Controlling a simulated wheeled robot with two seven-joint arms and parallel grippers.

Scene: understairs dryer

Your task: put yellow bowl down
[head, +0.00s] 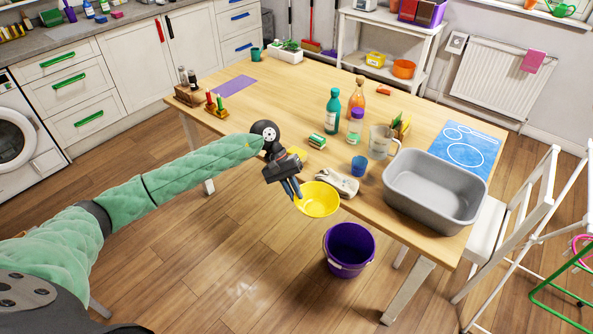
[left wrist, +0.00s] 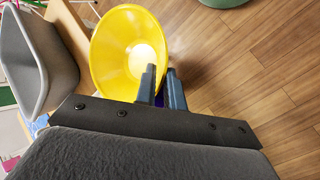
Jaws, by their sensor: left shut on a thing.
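The yellow bowl (head: 318,200) is at the near edge of the wooden table in the head view, with its open side up. My left gripper (head: 292,190) is shut on the left part of its rim. In the left wrist view the bowl (left wrist: 128,48) fills the upper middle, and the gripper's two fingers (left wrist: 163,88) close on its rim. The bowl appears held in front of the table edge, above the floor; whether it touches the table I cannot tell. My right gripper is not in view.
A purple bucket (head: 349,247) stands on the floor below. A blue mat (head: 466,146) is at the far right. The table's left part has bare room.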

